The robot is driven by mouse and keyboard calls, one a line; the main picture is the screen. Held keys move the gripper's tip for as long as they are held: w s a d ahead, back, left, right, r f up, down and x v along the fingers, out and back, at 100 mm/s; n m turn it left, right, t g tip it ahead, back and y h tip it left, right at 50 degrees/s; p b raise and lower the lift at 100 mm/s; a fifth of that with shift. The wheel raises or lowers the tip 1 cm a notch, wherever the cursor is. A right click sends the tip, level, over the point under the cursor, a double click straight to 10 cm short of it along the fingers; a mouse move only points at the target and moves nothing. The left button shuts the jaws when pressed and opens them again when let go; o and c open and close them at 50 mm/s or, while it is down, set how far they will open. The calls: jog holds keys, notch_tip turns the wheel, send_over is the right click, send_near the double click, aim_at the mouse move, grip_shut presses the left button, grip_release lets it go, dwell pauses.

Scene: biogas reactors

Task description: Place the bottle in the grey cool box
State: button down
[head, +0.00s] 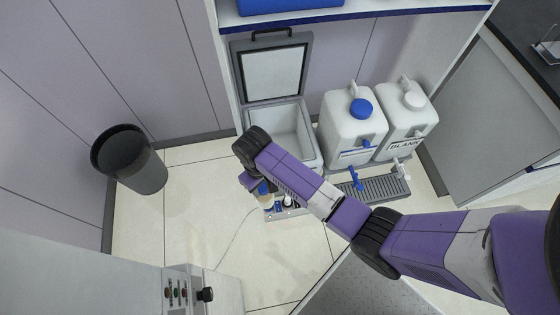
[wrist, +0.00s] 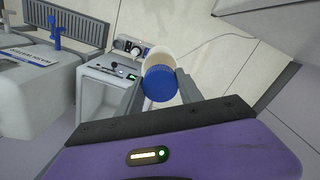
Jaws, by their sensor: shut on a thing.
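The bottle has a blue cap (wrist: 160,84) and a pale body; in the wrist view it sits between the two fingers of my gripper (wrist: 160,92), which is shut on it. In the head view the bottle (head: 266,200) is partly hidden by my arm and is near the front of the grey cool box (head: 311,127). The cool box stands on the floor with its lid (head: 273,75) raised, and the part of its inside that shows looks empty. In the wrist view the cool box (wrist: 83,101) lies left of the bottle, its control panel showing.
Two white jugs, one with a blue cap (head: 349,125) and one with a white cap (head: 407,115), stand right of the cool box. A grey drip tray (head: 385,189) lies before them. A shelf (head: 365,10) overhangs behind. A black bin (head: 130,160) stands left on open floor.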

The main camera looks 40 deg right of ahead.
jog(key=w+a+f+b, duration=0.2)
jog(key=w+f+b, duration=0.9)
jog(key=b, duration=1.3)
jog(key=s+d+n+p, duration=0.3)
jog(key=s+d+n, duration=0.1)
jog(key=d+n, duration=0.6)
jog(key=s+d+n+p, duration=0.3)
jog(key=d+n, duration=0.7)
jog(key=n, duration=0.7)
jog(key=shift+s+f+p, duration=0.35)
jog(key=shift+s+f, duration=0.1)
jog(key=shift+s, duration=0.05)
